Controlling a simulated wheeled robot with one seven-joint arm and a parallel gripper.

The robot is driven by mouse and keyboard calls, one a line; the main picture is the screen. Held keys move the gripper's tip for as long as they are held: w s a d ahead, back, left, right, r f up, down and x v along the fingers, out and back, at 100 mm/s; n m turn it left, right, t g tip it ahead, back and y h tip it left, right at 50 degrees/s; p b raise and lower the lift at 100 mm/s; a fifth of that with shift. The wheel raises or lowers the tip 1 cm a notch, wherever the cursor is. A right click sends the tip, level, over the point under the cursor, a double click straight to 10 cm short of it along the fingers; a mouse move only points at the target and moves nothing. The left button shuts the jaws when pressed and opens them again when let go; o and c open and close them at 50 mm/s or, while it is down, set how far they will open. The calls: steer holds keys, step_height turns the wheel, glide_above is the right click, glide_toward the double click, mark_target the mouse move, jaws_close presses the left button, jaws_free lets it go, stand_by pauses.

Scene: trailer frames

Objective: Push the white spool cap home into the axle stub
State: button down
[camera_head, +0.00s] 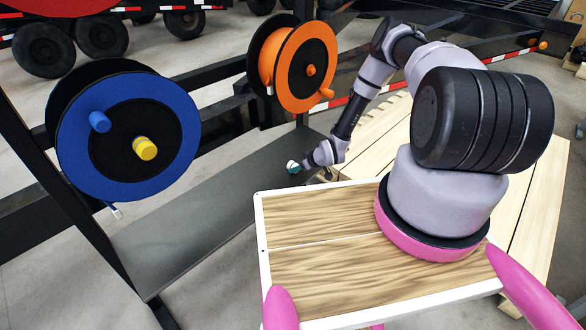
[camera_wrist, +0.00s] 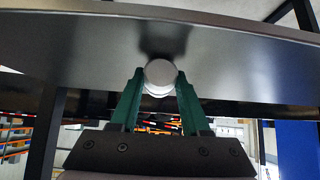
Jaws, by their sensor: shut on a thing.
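My gripper (camera_head: 296,169) is held out low over the grey metal shelf, between the blue spool and the orange spool. In the wrist view, its two green fingers (camera_wrist: 160,82) are shut on the round white spool cap (camera_wrist: 160,71), one on each side. The cap also shows as a small white spot at the fingertips in the head view (camera_head: 291,164). The blue spool (camera_head: 75,150) has a yellow piece (camera_head: 145,148) at its centre; the orange spool (camera_head: 292,47) has an orange one (camera_head: 310,70). I cannot make out an empty axle stub.
The grey shelf (camera_head: 190,225) runs below the spools and is bare. Dark frame beams (camera_head: 215,75) stand behind. A pale wooden deck (camera_head: 385,125) lies to the right, beneath my arm. A broad grey surface (camera_wrist: 70,50) spans the wrist view behind the cap.

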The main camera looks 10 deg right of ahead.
mark_target(294, 163)
stand_by(0.4)
steer(key=shift+r, duration=1.5)
